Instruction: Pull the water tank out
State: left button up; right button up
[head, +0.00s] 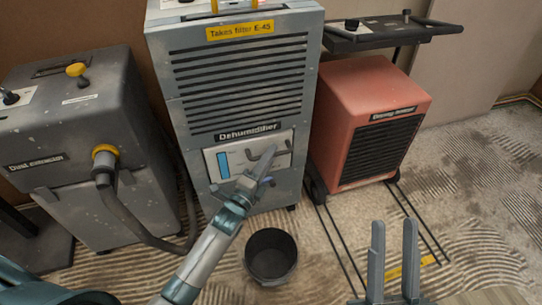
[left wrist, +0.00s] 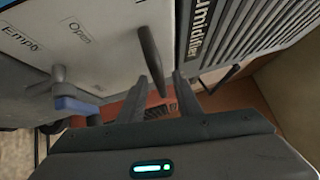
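The water tank (head: 228,165) is a white front panel with a blue level window, set low in the grey dehumidifier (head: 187,110). It appears flush with the housing. Its dark handle (head: 252,154) sticks out from the panel; part of it also shows in the left wrist view (left wrist: 151,55). My left gripper (head: 270,153) is at the handle, its fingers apart with a gap between them. I cannot tell whether they touch the handle. My right gripper (head: 393,232) is open and empty at the lower right, away from the dehumidifier.
A blue-levered tap (left wrist: 76,105) sits on the tank front. A black bucket (head: 271,255) stands on the floor below. A grey dust extractor (head: 75,140) with a hose (head: 135,225) is at left. Open floor lies right.

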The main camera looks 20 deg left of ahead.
pick_arm(q)
jog(key=shift+w+d+r, duration=0.1)
jog(key=shift+w, duration=0.4)
grip_shut()
jog(key=shift+s, duration=0.1)
